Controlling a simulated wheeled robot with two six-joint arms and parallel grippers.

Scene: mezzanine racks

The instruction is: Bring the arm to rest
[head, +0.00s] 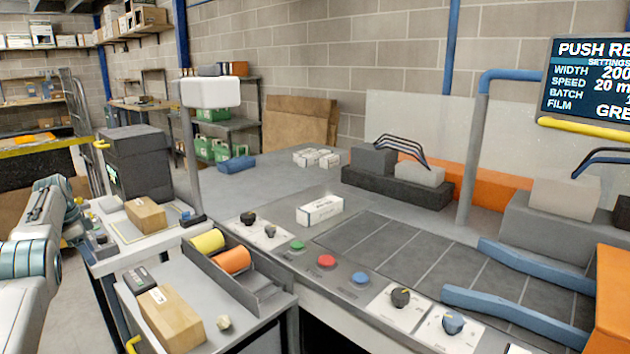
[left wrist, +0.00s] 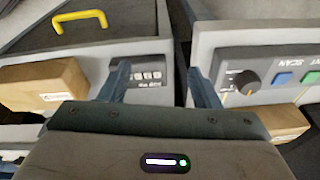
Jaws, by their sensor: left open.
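My left arm (head: 45,225) comes in at the left edge of the head view, bent beside the small white-topped stand. My left gripper (left wrist: 160,75) shows in the left wrist view with its two blue-grey fingers apart and nothing between them. Beyond the fingers is a dark panel with small buttons (left wrist: 148,77). A brown box (left wrist: 45,85) lies to the left of the fingers, and another brown box (left wrist: 284,122) is partly hidden at the right. My right gripper is in neither view.
A brown box (head: 146,214) sits on the stand, and another (head: 170,318) on the nearer cart. A tray (head: 262,300) holds yellow and orange rolls. The machine bench with red button (head: 326,262) and blue rails (head: 515,317) fills the right. Grey floor (head: 75,300) shows beside my arm.

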